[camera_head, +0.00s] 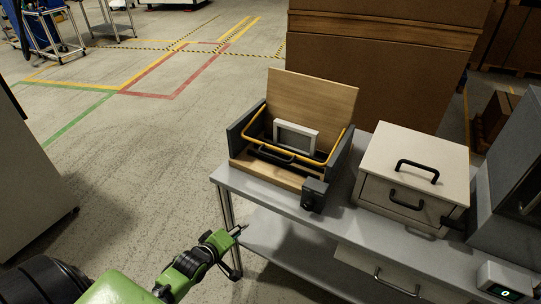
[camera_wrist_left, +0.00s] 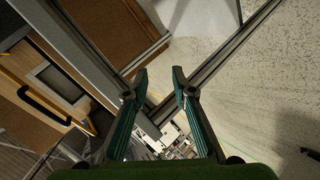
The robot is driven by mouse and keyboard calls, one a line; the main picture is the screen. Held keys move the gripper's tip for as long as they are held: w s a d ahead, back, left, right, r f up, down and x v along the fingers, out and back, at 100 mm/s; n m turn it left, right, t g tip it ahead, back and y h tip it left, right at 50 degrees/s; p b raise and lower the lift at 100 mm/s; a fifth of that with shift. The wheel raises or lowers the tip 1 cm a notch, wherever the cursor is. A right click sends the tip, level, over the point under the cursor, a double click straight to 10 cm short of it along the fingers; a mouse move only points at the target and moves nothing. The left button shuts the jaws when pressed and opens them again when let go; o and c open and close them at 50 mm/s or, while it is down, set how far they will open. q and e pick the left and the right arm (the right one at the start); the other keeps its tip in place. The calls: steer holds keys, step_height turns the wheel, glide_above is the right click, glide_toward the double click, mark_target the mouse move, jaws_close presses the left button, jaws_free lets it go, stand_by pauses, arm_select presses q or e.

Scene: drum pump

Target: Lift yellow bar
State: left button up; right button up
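The yellow bar (camera_head: 337,143) is a thin bent rail in an open wooden box (camera_head: 312,95) with grey side walls, on the grey table. It runs along both sides and across the front, around a light grey frame (camera_head: 296,128). Part of the yellow bar (camera_wrist_left: 14,78) also shows at the left edge of the left wrist view. My left gripper (camera_head: 240,231) is at the table's front left edge, below and in front of the box, apart from the bar. In the left wrist view its two fingers (camera_wrist_left: 159,76) are spread with nothing between them. My right gripper is out of view.
A black handle (camera_head: 276,154) sits at the box front, beside a small dark block (camera_head: 314,194). A beige cabinet (camera_head: 414,165) with black handles stands to the right on the table (camera_head: 270,201). Large cardboard boxes (camera_head: 375,70) stand behind.

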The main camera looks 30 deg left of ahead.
mark_target(270, 155)
arm_select(q)
steer(key=w+d+r+n+t+h, duration=0.1)
steer(key=w+r+n+t, duration=0.1)
steer(key=r, duration=0.9)
steer(key=w+d+r+n+t, duration=0.1)
steer(key=w+r+n+t, duration=0.15)
steer(key=r, duration=0.85)
steer(key=shift+g, duration=0.25)
steer(key=p+x, duration=0.1)
steer(key=x, duration=1.3)
jaws_close()
